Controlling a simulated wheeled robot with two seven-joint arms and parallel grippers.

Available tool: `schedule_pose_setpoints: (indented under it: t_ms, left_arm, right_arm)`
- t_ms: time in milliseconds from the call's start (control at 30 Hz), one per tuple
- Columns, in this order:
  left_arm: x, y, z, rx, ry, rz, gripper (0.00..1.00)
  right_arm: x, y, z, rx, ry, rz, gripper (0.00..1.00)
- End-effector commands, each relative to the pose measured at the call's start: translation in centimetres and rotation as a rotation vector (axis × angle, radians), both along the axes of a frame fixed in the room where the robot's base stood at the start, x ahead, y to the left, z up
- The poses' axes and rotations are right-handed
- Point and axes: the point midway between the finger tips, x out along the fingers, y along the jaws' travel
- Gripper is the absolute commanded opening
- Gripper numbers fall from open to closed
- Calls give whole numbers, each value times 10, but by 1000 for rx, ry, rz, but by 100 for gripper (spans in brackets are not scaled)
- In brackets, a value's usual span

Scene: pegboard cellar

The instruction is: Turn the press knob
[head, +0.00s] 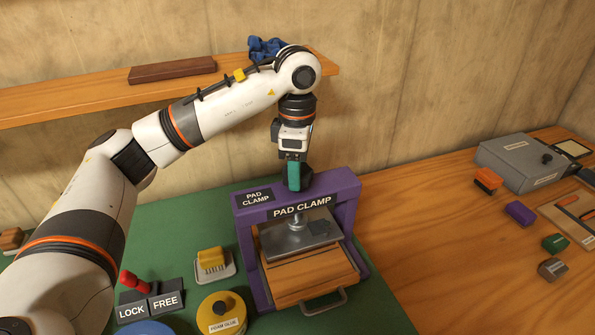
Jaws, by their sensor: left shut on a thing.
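The press is a purple frame (347,199) labelled PAD CLAMP, standing on the green mat. Its dark knob (305,178) sits on top of the frame. My left gripper (294,184) points down from above with its teal fingers shut on the knob, partly hiding it. Below the crossbar, a grey metal plate (325,236) hangs on a screw over a wooden block or drawer (305,278) with a metal handle (324,302). My right gripper is not in view.
A red lever (132,282) leans toward LOCK on the LOCK/FREE plates. A yellow brush (211,259) in a dish and a yellow glue tin (220,316) stand left of the press. A shelf (100,99) runs behind. Grey box (517,163) and small blocks lie right. Wood right of the press is clear.

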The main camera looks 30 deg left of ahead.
Motion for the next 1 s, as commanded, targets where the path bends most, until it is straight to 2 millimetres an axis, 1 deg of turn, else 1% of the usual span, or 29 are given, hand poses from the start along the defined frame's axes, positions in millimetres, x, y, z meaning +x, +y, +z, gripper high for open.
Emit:
schedule_pose_setpoints:
  t_ms: [33, 400, 1000]
  left_arm:
    - [1, 0, 1, -3, -5, -43, 33]
    - [1, 1, 2, -1, -8, -394, 33]
    - [1, 2, 3, 0, -10, -963, 33]
  right_arm:
    - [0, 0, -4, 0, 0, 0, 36]
    - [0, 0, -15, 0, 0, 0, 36]
    - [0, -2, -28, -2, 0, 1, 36]
